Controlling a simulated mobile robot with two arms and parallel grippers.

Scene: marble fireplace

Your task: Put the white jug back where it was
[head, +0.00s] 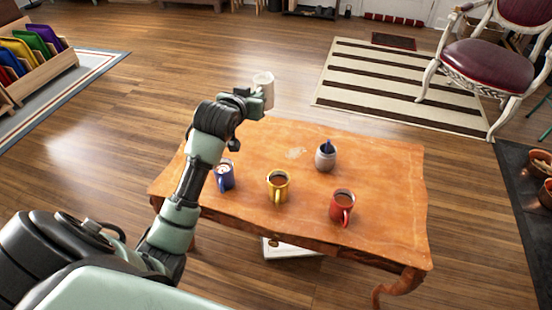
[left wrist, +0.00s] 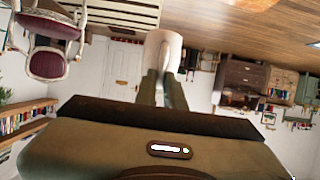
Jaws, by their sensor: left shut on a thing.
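The white jug (head: 264,84) is in my left gripper (head: 257,96), held up off the table. In the head view it shows above the far left corner of the wooden table (head: 380,170), over the floor in the picture. In the left wrist view the white jug (left wrist: 163,48) sits between the tips of the two dark fingers of my left gripper (left wrist: 162,88), which is shut on it. Part of the jug is hidden by the fingers. My right gripper is not in view.
On the table stand a blue mug (head: 225,177), a yellow mug (head: 278,186), a red mug (head: 342,206) and a grey pot (head: 325,158) with a dark blue thing in it. The table's far left part looks clear. A chair (head: 486,62) stands at the back right.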

